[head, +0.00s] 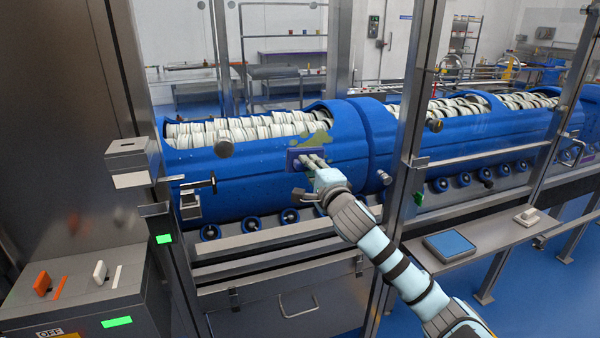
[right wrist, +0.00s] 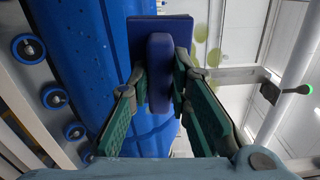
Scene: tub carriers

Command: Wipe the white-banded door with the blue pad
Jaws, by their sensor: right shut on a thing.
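My right gripper (head: 312,163) is shut on the handle of the blue pad (head: 296,160). The pad also shows in the right wrist view (right wrist: 160,75), with its flat plate facing away from me between the green fingers. In the head view the pad is just below and beside a green smear (head: 318,142) on the clear panel in front of the blue drum. Green patches (right wrist: 284,50) show in the right wrist view too. I cannot tell whether the pad touches the panel. No white band on the door is clear to me. My left gripper is out of view.
Steel posts (head: 412,130) frame the clear panels. A control box (head: 120,285) with orange and white switches stands at lower left. A shelf (head: 480,238) at right holds a blue-topped tray (head: 449,245) and a white block (head: 526,216).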

